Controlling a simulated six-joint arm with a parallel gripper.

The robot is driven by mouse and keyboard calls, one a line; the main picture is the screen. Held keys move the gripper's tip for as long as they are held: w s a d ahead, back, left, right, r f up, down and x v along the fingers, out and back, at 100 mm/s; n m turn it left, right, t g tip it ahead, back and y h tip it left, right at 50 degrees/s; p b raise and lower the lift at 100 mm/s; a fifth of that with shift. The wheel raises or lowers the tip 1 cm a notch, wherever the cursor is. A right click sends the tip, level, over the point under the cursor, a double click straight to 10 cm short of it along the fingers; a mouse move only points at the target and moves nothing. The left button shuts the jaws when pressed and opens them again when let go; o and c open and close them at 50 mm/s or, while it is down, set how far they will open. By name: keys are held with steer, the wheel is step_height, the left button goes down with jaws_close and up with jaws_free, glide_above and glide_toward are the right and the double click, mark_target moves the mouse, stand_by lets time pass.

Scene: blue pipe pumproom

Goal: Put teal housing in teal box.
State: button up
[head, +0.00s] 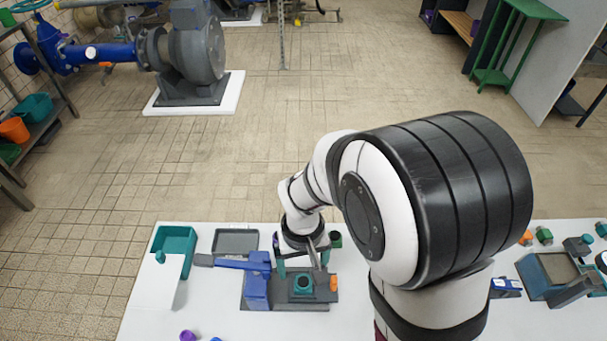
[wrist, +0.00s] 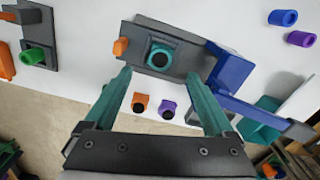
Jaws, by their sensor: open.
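The teal housing (head: 303,284) is a short, round piece with a dark opening, standing on a grey plate of the blue-levered fixture (head: 257,285). In the wrist view the housing (wrist: 160,54) lies just beyond and between my fingertips. My gripper (wrist: 159,72) is open, its two teal fingers apart with nothing held. In the head view my gripper (head: 300,258) points down just behind the housing, partly hidden by my wrist.
A grey tray (head: 236,241) sits between the teal box and my gripper. The fixture's blue lever (wrist: 230,70) and an orange block (wrist: 121,46) flank the housing. Orange (wrist: 140,102) and purple (wrist: 167,108) pieces lie between my fingers' lines. Another fixture (head: 550,275) stands right.

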mark_target(303, 282)
step_height(303, 282, down, 6)
steer(key=shift+s+r, duration=0.15)
steer(key=shift+r, duration=0.05)
jaws_close()
stand_by(0.4)
